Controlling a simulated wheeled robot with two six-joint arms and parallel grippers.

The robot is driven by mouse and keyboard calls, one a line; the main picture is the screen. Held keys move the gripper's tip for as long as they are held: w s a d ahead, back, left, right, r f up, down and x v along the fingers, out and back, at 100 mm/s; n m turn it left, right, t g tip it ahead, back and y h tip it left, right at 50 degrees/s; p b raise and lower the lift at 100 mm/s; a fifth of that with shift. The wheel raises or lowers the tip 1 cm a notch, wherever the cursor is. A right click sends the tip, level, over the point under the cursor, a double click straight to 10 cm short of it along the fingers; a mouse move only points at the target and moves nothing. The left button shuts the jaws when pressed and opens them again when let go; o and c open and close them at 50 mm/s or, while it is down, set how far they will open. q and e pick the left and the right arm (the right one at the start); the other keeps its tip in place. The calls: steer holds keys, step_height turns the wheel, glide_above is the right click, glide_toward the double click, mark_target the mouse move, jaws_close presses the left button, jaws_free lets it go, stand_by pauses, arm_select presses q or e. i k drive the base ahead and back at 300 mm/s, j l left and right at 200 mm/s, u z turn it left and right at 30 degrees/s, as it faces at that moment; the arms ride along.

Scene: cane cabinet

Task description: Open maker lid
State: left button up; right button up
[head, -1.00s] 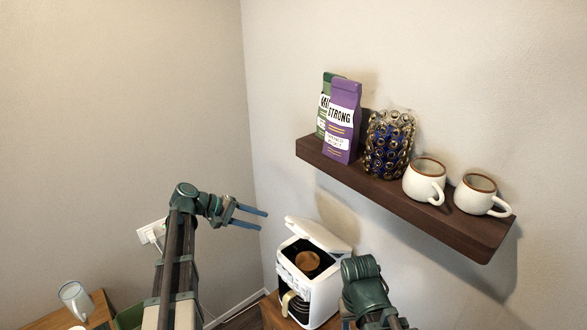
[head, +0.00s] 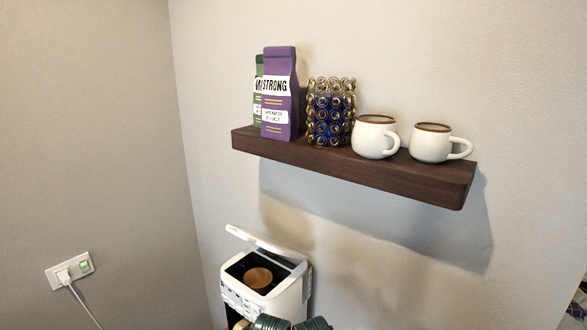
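The white coffee maker (head: 295,297) stands low in the head view, cut off by the bottom edge. Its lid (head: 262,241) is raised and tilted up above the top opening, apart from the front rim. A round brown filter or coffee surface (head: 257,278) shows inside the dark opening. Neither gripper is in view.
A wall socket (head: 70,270) with a plugged cable is at the left.

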mark_target(273, 245)
steer(key=j+u, duration=0.45)
steer(key=j, duration=1.1)
